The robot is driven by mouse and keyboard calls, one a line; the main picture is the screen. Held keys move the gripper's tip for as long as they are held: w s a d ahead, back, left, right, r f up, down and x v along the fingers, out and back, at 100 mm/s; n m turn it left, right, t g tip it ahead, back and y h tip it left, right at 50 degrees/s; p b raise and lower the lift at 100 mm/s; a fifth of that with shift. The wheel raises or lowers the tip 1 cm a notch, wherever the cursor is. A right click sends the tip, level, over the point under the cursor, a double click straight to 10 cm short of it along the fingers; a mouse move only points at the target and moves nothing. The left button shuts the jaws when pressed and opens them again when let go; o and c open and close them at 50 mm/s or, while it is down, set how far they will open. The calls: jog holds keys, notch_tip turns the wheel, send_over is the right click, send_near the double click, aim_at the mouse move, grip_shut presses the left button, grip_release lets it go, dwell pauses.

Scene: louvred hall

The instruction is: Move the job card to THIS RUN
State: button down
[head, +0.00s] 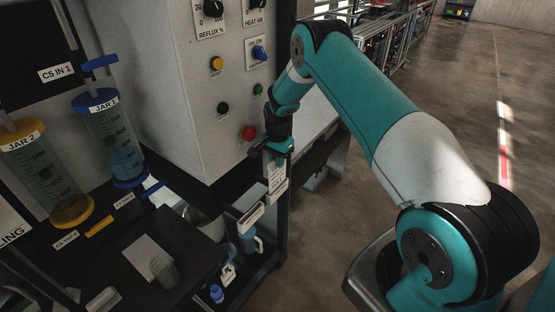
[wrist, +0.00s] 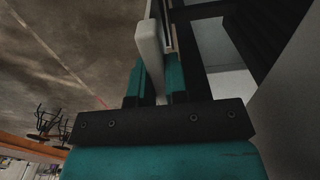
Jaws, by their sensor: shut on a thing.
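The job card (head: 276,174) is a small white card with printed lines, too small to read. It is upright in the head view, just below my gripper (head: 278,151). My gripper is shut on its top edge. A pale holder (head: 277,192) is at the card's lower end; I cannot tell whether the card is seated in it or in front of it. In the wrist view my gripper's teal fingers (wrist: 157,85) have a pale upright piece (wrist: 150,45) between and beyond them. I cannot read THIS RUN on any holder.
A second pale holder (head: 250,216) is lower left on the dark rack. The grey control panel (head: 225,90) with knobs and a red button (head: 248,133) stands close to my gripper's left. JAR 1 (head: 110,135) and JAR 2 (head: 40,170) are at left. Open floor (head: 450,90) lies right.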

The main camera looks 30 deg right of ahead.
jog(key=c, duration=1.1)
grip_release()
jog(key=shift+o, duration=0.2)
jog(key=shift+r, duration=0.1)
notch_tip(320, 180, up, 7)
jog(key=p, duration=0.3)
jog(key=shift+p, duration=0.4)
jog(key=shift+r+b, duration=0.4)
jog(key=shift+r, duration=0.05)
notch_tip(320, 180, up, 11)
jog(key=b, duration=0.3)
jog(key=shift+b, duration=0.3)
